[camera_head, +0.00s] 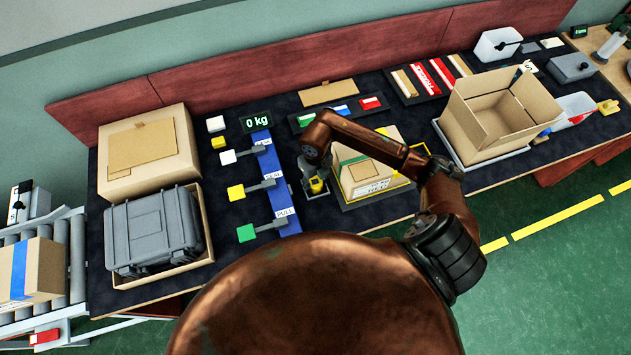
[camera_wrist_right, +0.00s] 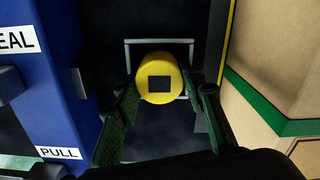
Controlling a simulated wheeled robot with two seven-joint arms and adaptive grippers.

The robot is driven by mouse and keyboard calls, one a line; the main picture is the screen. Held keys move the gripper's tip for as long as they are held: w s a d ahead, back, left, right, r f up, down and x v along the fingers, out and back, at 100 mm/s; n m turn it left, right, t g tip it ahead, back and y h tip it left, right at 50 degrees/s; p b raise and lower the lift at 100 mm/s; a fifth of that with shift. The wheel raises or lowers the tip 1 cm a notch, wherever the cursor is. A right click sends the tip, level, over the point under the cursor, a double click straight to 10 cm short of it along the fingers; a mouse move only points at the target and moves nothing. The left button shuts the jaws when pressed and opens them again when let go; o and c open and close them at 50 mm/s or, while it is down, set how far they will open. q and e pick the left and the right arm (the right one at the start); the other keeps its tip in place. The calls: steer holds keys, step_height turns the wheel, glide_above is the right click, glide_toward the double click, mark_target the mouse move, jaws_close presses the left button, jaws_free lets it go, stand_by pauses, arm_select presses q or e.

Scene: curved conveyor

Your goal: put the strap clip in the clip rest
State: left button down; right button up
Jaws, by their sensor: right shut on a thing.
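The strap clip (camera_wrist_right: 158,97) looks like a round yellow piece with a dark square in its middle. My right gripper (camera_wrist_right: 165,90) is shut on it, a green-padded finger on each side. In the head view the clip (camera_head: 316,186) shows as a small yellow spot under my right gripper (camera_head: 313,178). The clip rest (camera_wrist_right: 187,44) appears to be the thin grey square outline on the dark tabletop, behind the clip in the wrist view. The clip overlaps it there; whether they touch I cannot tell. My left gripper is out of view.
A carton with a green strap (camera_head: 368,172) stands just right of the gripper. A blue panel with levers (camera_head: 262,165) stands just left. A grey case (camera_head: 150,232) sits further left. An open carton (camera_head: 500,115) stands at the right.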

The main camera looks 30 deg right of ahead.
mark_target(315, 182)
steer(key=shift+f, duration=0.1)
steer(key=o, duration=1.4)
steer(key=shift+c, duration=0.2)
steer(key=shift+r, duration=0.3)
step_height(315, 182, up, 12)
steer(key=shift+f, duration=0.15)
steer(key=shift+p, duration=0.3)
